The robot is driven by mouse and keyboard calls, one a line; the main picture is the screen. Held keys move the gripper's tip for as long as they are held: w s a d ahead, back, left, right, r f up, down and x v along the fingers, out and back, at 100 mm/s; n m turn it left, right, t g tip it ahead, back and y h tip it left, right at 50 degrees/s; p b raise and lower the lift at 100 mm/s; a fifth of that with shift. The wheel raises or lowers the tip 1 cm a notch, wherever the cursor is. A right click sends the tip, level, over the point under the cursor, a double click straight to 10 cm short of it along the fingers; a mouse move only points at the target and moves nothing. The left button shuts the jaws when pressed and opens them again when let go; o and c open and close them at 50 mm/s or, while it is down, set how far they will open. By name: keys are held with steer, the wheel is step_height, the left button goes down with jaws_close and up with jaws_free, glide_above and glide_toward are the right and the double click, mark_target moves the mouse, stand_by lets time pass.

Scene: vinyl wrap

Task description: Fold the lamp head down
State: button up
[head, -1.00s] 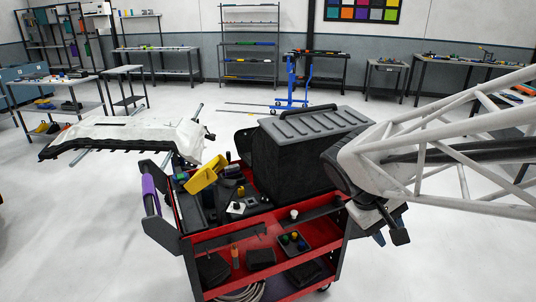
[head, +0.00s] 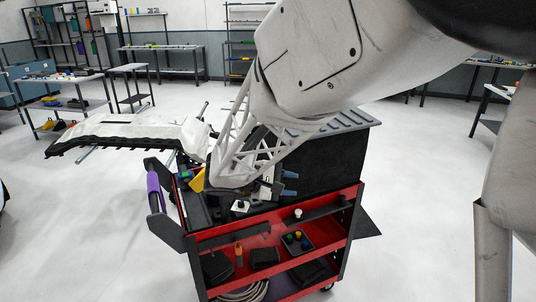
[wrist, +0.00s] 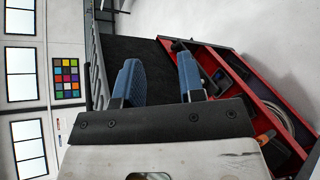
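A yellow object (head: 197,181), which may be the lamp, sits at the left of the red cart's top in the head view. My arm hides part of it, and I cannot make out a separate lamp head or its fold. My gripper (head: 289,183) is over the cart top, to the right of the yellow object, with its blue fingertips pointing right, close to the black case. In the wrist view my gripper (wrist: 160,80) is open, with an empty gap between the two blue fingers. The yellow object does not show in the wrist view.
A large black case (head: 330,165) with a grey ribbed lid stands on the red cart (head: 275,229); its dark side (wrist: 150,50) lies beyond my fingers. A purple-gripped handle (head: 154,190) is at the cart's left. A white-covered panel (head: 125,130) lies behind left. Open floor surrounds the cart.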

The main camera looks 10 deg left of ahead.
steer(key=a+f+n+t, duration=0.2)
steer(key=a+t, duration=0.1)
steer(key=a, duration=0.7)
steer(key=a+f+n+t, duration=0.3)
steer(key=a+t, duration=0.1)
steer(key=a, duration=0.6)
steer(key=n+t+y, duration=0.4)
steer(key=t+y, duration=0.1)
steer(key=t, duration=0.1)
glide_toward(192, 183)
step_height(192, 183, up, 3)
steer(key=s+a, duration=0.1)
steer(key=s, duration=0.2)
steer(key=shift+w+f, duration=0.15)
steer(key=shift+w+g, duration=0.15)
steer(key=shift+g, duration=0.15)
steer(key=f+x, duration=0.1)
steer(key=x, duration=0.7)
steer(key=f+x, duration=0.1)
steer(key=x, duration=0.4)
steer(key=shift+w+d+f, duration=0.15)
steer(key=shift+w+f, duration=0.15)
steer(key=shift+w, duration=0.05)
steer(key=shift+w+d+r, duration=0.15)
steer(key=shift+w+d, duration=0.05)
steer(key=shift+w, duration=0.4)
steer(key=shift+c, duration=0.4)
jaws_close()
